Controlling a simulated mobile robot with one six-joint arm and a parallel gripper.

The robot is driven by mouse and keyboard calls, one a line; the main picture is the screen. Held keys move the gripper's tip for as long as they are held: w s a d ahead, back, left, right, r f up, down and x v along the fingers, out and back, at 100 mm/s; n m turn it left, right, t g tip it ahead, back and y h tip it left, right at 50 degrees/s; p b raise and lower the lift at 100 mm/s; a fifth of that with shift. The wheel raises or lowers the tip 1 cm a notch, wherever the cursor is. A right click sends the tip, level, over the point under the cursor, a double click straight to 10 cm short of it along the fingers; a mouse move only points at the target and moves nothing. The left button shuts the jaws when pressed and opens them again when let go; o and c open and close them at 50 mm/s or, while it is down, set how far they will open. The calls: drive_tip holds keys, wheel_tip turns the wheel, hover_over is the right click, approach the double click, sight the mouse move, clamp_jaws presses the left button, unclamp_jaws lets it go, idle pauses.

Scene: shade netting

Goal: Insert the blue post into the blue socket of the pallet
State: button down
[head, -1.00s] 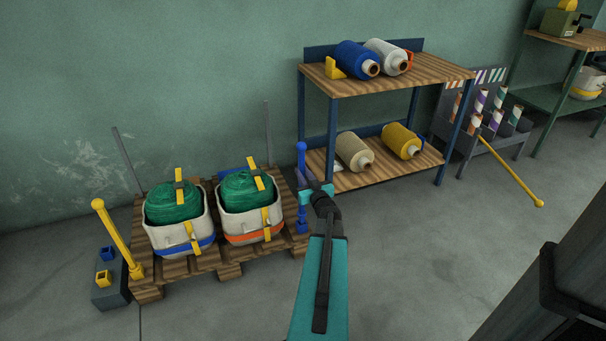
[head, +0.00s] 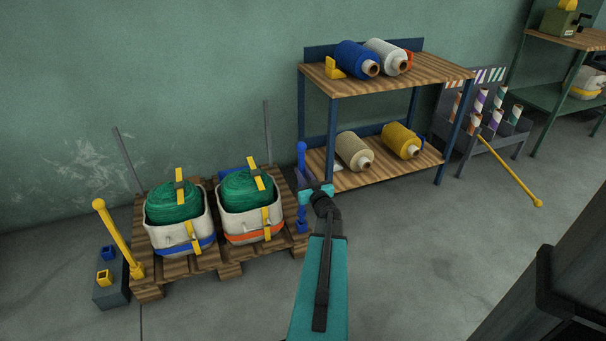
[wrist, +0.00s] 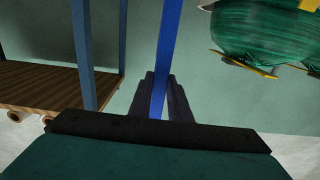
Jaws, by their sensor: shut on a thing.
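The blue post (head: 301,160) stands upright at the front right corner of the wooden pallet (head: 231,270). My gripper (head: 304,186) is shut on the post at mid-height, coming from the right. The post's lower end meets the blue socket (head: 302,227) at that corner; how deep it sits in it I cannot tell. In the wrist view the post (wrist: 168,50) runs up between the dark fingers (wrist: 160,95), and its lower end is out of sight.
Two white tubs (head: 180,238) with green netting rolls stand on the pallet. A yellow post (head: 117,238) leans at its left corner, beside a dark block (head: 109,288). Grey posts rise at the back. A shelf (head: 385,80) with spools stands behind right.

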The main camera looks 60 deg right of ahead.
drive_tip(key=shift+f, duration=0.55)
idle(0.7)
drive_tip(key=shift+f+b, duration=0.55)
drive_tip(key=shift+f, duration=1.45)
idle(1.2)
drive_tip(key=c, duration=1.6)
unclamp_jaws()
drive_tip(key=shift+o, duration=0.2)
drive_tip(key=p+v, duration=0.2)
drive_tip(key=v, duration=1.2)
drive_tip(key=shift+p, duration=0.35)
drive_tip(key=shift+w+r, duration=0.1)
drive_tip(key=shift+w, duration=0.1)
